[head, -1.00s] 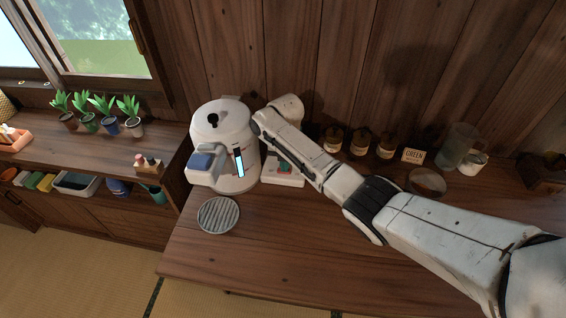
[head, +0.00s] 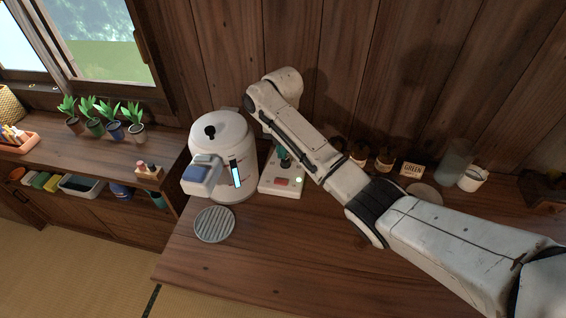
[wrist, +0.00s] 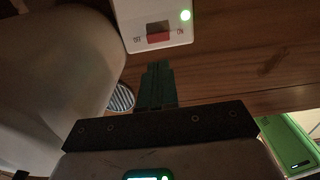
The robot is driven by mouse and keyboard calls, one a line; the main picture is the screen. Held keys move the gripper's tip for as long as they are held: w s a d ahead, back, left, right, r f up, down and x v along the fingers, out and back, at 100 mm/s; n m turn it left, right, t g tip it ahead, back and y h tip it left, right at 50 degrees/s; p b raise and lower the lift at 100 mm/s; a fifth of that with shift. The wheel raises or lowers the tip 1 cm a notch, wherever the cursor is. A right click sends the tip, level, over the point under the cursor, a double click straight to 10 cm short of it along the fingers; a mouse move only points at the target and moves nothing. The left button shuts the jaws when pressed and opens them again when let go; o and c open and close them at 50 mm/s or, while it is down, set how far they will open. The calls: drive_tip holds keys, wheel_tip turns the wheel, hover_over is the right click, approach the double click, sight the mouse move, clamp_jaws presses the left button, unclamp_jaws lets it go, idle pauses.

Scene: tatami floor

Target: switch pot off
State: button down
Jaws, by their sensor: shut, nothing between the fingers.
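The white pot (head: 222,140) stands at the table's left end, with a black knob on its lid and a lit blue strip on its front. Which way the rocker is tipped I cannot tell. My gripper (head: 283,158) is shut and empty, above the box; its dark green fingers (wrist: 158,72) point toward it, apart from the rocker.
A round ribbed trivet (head: 214,224) lies in front of the pot. Brown jars (head: 385,160), a GREEN sign (head: 411,170), a glass (head: 455,165) and a white mug (head: 473,179) stand along the wall. The table's front is clear. Potted plants (head: 115,130) stand on the left shelf.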

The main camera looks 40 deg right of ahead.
sight(277, 181)
drive_tip(key=shift+a+r, duration=0.1)
drive_tip(key=shift+r, duration=1.25)
drive_tip(key=m+b, duration=0.2)
drive_tip(key=m, duration=0.4)
drive_tip(key=s+d+m+t+y+b, duration=0.1)
drive_tip(key=m+b, duration=0.2)
drive_tip(key=m, duration=0.3)
drive_tip(key=m+t+y+b, duration=0.1)
drive_tip(key=m+b, duration=0.1)
drive_tip(key=m, duration=0.4)
drive_tip(key=shift+s+d+f+b, duration=0.15)
drive_tip(key=shift+s+b, duration=0.1)
drive_tip(key=shift+b, duration=0.05)
drive_tip(key=x, duration=1.4)
drive_tip(key=shift+s+d, duration=0.25)
drive_tip(key=shift+d, duration=0.2)
